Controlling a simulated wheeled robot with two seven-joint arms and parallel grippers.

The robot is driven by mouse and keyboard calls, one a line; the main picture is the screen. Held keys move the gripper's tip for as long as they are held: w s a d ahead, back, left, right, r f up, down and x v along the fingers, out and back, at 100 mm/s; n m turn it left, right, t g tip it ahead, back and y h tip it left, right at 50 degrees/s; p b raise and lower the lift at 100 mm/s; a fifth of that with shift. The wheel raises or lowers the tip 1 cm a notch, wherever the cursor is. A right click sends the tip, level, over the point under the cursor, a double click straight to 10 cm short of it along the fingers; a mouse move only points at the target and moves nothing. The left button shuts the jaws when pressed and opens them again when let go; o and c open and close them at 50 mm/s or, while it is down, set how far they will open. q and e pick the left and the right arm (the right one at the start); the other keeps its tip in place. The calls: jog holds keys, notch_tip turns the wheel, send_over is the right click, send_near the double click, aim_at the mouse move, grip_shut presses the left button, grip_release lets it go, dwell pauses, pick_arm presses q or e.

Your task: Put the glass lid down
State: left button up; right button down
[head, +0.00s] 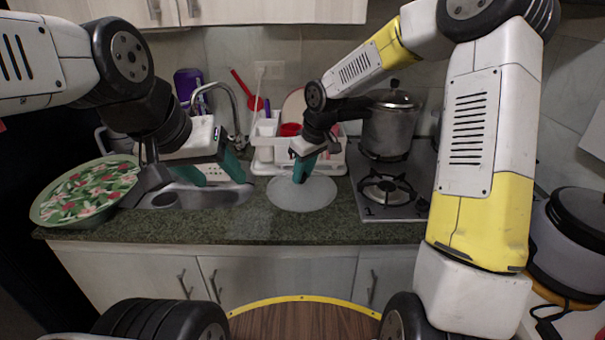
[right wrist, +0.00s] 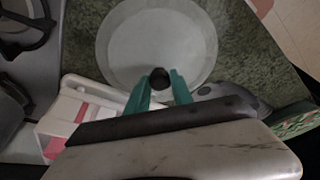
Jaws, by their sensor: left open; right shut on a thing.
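The glass lid (head: 301,196) is a round, pale, see-through disc, lying level at the green counter between the sink and the stove. I cannot tell whether it touches the counter or is just above it. My right gripper (head: 300,178) points down over the lid. In the right wrist view, its green fingertips (right wrist: 164,82) are shut on the lid's black knob, and the lid (right wrist: 150,35) spreads out beyond them. My left gripper (head: 220,180) is open and empty above the sink.
A dish rack (head: 268,158) stands behind the lid. The stove (head: 391,208), with a metal pot (head: 389,130), is to the right. A patterned green bowl or tray (head: 85,190) is at the left. The counter (head: 240,225) in front is clear.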

aim_at(303, 183)
jog(key=shift+f, duration=1.7)
jog(key=shift+f, duration=0.15)
jog(key=c, duration=1.1)
grip_release()
jog(key=v, duration=1.2)
jog(key=s+d+r+m+t, duration=0.1)
jog(key=s+d+r+m, duration=0.1)
jog(key=s, duration=0.6)
jog(key=s+d+r+m+t, duration=0.1)
jog(key=s+d+r+m, duration=0.2)
jog(key=s+d, duration=0.2)
jog(key=s+d+r+m+t, duration=0.1)
jog(key=s+d+r+m, duration=0.2)
jog(key=s, duration=0.8)
jog(key=shift+d+r+t, duration=0.3)
jog(key=shift+d+t, duration=0.1)
jog(key=shift+d, duration=0.3)
